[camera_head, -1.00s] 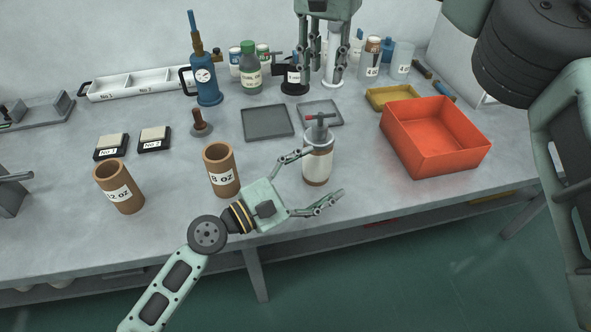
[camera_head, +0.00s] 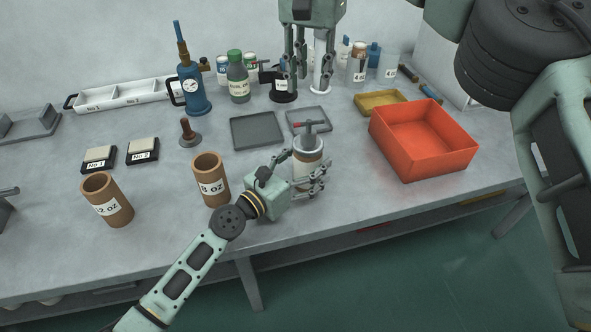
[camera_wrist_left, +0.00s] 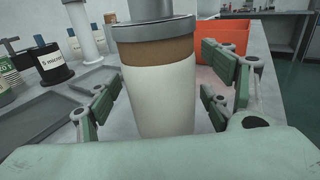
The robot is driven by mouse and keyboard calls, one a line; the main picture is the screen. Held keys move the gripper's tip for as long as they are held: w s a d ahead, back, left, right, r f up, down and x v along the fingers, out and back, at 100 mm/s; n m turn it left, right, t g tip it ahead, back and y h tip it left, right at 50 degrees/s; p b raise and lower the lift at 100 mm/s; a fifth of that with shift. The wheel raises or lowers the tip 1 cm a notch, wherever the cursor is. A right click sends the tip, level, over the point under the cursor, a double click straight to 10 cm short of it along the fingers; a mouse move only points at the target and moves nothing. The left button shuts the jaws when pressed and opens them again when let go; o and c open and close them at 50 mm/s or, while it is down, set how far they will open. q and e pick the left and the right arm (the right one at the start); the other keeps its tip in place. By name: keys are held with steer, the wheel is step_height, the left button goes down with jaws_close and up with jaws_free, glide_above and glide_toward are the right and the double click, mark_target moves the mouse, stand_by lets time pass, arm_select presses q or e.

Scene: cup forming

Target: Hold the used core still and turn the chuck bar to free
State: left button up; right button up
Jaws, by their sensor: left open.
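The used core (camera_head: 307,178) stands upright near the table's front edge, a brown cylinder with a white wrap and a grey metal chuck on top. The chuck bar (camera_head: 310,126) rises from it as a T-handle with a red end. My left gripper (camera_head: 305,172) is around the core, its fingers on either side. In the left wrist view the core (camera_wrist_left: 158,90) stands between the open fingers, with gaps visible at both sides. My right gripper (camera_head: 310,75) hangs fingers down, above and behind the core. Its fingers look spread, with nothing seen between them.
An orange bin (camera_head: 425,150) stands to the right, a yellow tray (camera_head: 381,101) behind it. Grey trays (camera_head: 257,131) lie behind the core. Two brown cups (camera_head: 211,180) stand to the left. Bottles and a blue pump (camera_head: 194,92) line the back.

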arm_select(q)
steer(key=shift+w+d, duration=0.3)
steer(key=shift+c, duration=0.3)
steer(key=c, duration=1.3)
